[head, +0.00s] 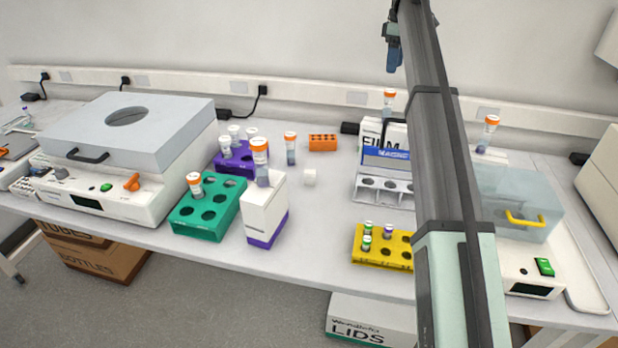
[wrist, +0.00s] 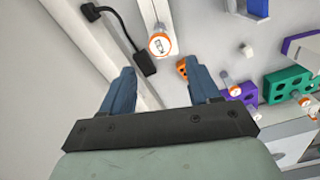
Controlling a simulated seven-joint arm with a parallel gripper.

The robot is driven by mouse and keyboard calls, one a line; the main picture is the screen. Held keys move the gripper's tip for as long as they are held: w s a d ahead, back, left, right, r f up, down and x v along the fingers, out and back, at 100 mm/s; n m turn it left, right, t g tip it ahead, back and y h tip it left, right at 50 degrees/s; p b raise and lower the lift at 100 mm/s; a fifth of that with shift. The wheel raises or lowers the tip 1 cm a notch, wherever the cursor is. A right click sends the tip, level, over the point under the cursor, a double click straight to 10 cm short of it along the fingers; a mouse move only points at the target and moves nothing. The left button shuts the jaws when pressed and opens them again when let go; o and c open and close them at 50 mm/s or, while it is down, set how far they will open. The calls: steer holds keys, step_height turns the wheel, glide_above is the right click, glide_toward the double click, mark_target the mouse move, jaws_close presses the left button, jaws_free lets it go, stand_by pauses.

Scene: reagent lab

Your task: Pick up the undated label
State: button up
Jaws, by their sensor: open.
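I cannot make out which thing is the undated label. A small white roll-like piece (head: 310,177) lies on the bench in the head view, and a small white piece also shows in the wrist view (wrist: 246,50). I cannot tell if either is a label. My gripper (head: 393,55) is high up near the wall in the head view, partly hidden by my arm. In the wrist view its blue fingers (wrist: 162,72) are wide apart with nothing between them. An orange-capped vial (wrist: 160,43) with a mark on its cap shows just beyond the fingertips.
An orange-capped vial (head: 261,162) stands on a white and purple box (head: 265,208). Green (head: 208,224), purple (head: 232,166), orange (head: 322,142) and yellow (head: 375,251) racks stand around. A clear-lidded machine (head: 520,200) is at right. Bare bench lies mid-table.

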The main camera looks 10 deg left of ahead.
steer(key=shift+c, duration=0.7)
steer(key=shift+a, duration=0.4)
steer(key=s+a+f+n, duration=0.1)
steer(key=s+a+f, duration=0.1)
steer(key=a, duration=0.5)
steer(key=n+y, duration=0.2)
steer(key=n, duration=0.2)
glide_toward(310, 171)
steer(key=f, duration=0.3)
steer(key=a+f, duration=0.1)
steer(key=f, duration=0.6)
steer(key=shift+a+f, duration=0.2)
steer(key=shift+a, duration=0.2)
jaws_close()
